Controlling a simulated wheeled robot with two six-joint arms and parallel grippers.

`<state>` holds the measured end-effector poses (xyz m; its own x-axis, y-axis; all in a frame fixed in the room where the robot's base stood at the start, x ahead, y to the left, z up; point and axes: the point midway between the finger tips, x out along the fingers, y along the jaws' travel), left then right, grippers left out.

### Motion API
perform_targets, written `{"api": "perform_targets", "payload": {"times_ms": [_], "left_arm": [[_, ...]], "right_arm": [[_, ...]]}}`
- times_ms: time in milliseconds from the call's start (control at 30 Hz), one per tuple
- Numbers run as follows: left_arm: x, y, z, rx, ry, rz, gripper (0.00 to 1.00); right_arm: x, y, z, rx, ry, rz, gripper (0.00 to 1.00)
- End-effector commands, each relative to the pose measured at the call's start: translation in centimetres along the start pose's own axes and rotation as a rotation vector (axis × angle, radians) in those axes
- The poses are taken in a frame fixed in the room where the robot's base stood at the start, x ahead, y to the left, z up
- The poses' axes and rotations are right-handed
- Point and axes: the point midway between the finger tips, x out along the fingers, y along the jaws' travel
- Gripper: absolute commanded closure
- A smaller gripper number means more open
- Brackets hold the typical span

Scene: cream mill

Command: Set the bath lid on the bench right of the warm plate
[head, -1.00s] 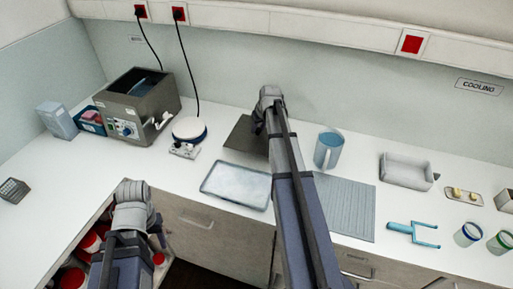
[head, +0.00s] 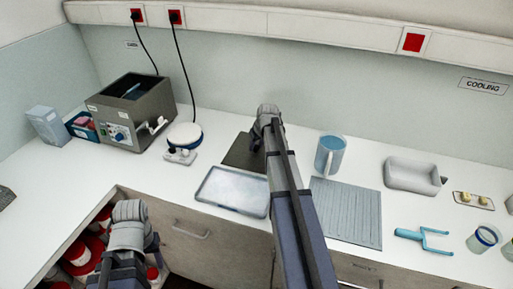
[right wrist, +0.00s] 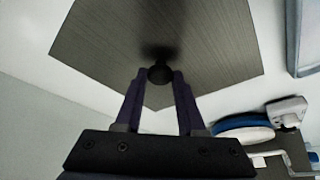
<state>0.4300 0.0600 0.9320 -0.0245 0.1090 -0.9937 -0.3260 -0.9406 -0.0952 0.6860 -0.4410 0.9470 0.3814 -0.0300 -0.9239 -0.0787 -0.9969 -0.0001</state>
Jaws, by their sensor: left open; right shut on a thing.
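The bath lid (head: 240,154) is a flat dark grey plate with a black knob (right wrist: 160,73). It is level, just right of the round white and blue warm plate (head: 185,137) and behind a shallow tray. My right gripper (right wrist: 159,76) is shut on the knob; my arm covers it in the head view. I cannot tell whether the lid touches the bench (head: 290,150). The steel bath (head: 147,125) stands open at the back left. My left gripper (head: 153,248) is open over the front drawer, its fingers partly hidden.
The shallow tray (head: 233,192) lies close in front of the lid. A blue mug (head: 330,155) and a ribbed mat (head: 345,213) are to its right. An open drawer (head: 120,195) holds red-and-white containers.

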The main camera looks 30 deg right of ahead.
Motion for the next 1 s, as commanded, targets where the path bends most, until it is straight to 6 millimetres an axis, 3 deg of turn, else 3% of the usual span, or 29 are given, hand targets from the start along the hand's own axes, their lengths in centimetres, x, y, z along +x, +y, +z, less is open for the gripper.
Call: {"api": "perform_targets", "payload": {"times_ms": [167,200,433,767,1000], "left_arm": [[0.4,0.0,0.0,0.000,0.000,0.000,0.50],[0.3,0.0,0.0,0.000,0.000,0.000,0.50],[0.3,0.0,0.0,0.000,0.000,0.000,0.50],[0.1,0.0,0.0,0.000,0.000,0.000,0.50],[-1.3,-0.1,0.1,0.000,0.000,0.000,0.50]], "right_arm": [[0.4,0.0,0.1,0.000,0.001,0.000,1.00],[0.3,0.0,0.1,0.000,0.000,0.000,0.59],[0.2,0.0,0.1,0.000,0.000,0.000,0.33],[0.1,0.0,0.1,0.000,0.000,0.000,0.32],[-1.4,0.0,-0.1,0.000,0.000,0.000,0.32]]}}
